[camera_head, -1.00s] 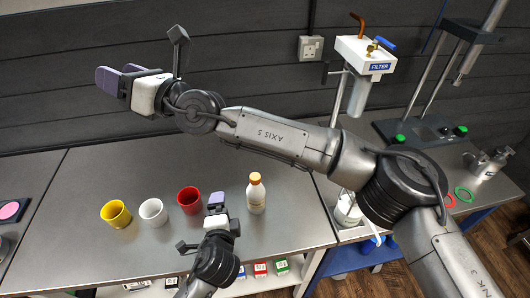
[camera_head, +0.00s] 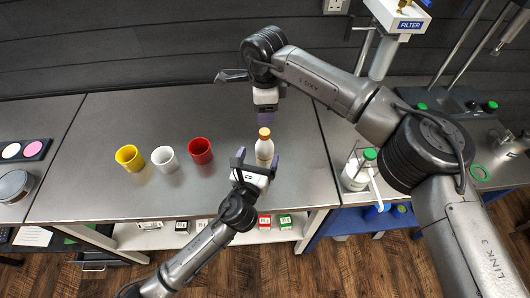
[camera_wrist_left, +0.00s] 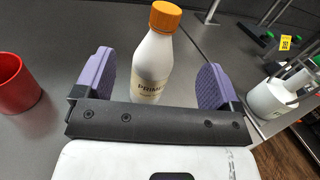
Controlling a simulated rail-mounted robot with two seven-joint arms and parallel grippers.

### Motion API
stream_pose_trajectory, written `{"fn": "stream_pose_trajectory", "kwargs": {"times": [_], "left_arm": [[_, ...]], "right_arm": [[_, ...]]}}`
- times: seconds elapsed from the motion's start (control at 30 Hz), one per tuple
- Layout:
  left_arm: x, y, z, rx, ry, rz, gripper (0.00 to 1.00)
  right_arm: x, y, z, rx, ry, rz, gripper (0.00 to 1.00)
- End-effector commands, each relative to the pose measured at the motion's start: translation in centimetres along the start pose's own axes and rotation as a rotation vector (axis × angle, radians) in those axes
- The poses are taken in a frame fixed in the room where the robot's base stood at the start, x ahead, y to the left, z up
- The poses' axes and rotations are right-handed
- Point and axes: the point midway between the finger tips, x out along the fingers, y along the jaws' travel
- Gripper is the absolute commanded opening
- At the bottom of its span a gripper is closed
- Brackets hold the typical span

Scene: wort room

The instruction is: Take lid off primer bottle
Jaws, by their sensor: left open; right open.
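The primer bottle (camera_head: 264,150) is white with an orange lid (camera_head: 264,132) and stands upright on the grey bench. In the left wrist view the bottle (camera_wrist_left: 153,62) shows its label, with the orange lid (camera_wrist_left: 165,16) on it. My left gripper (camera_head: 257,160) is open at the near side of the bottle. In the left wrist view its purple fingers (camera_wrist_left: 155,82) stand to either side of the bottle, apart from it. My right gripper (camera_head: 267,116) is open and empty, pointing down just behind and above the lid.
Yellow (camera_head: 129,158), white (camera_head: 165,159) and red (camera_head: 200,151) cups stand left of the bottle. A green-capped white bottle (camera_head: 356,172) stands to the right, below the filter unit (camera_head: 398,14). Small boxes lie on the shelf below.

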Motion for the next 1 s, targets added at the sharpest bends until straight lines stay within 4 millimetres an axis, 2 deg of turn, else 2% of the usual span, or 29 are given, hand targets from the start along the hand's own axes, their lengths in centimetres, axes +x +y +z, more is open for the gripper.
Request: {"fn": "stream_pose_trajectory", "kwargs": {"times": [0.13,0.27,0.63,0.67,0.8,1.0], "left_arm": [[0.0,0.0,-0.4,0.048,0.001,0.002,0.89],[0.0,0.1,-1.8,0.051,0.004,0.003,0.89],[-0.1,0.4,-8.6,0.048,0.009,0.004,0.89],[0.9,0.4,-8.0,0.05,0.001,0.004,0.89],[3.3,0.4,-8.1,0.049,0.003,0.003,0.89],[5.8,0.4,-8.1,0.05,0.002,0.003,0.89]], "right_arm": [[0.0,0.0,0.0,-0.018,-0.002,-0.001,0.53],[0.0,0.0,0.1,-0.02,-0.003,-0.001,0.53],[0.0,0.0,0.1,-0.019,-0.004,-0.002,0.53],[0.0,0.0,0.1,-0.019,-0.004,-0.002,0.53],[0.0,0.0,0.1,-0.019,-0.004,-0.002,0.53],[0.0,0.0,0.1,-0.019,-0.005,-0.002,0.53]]}}
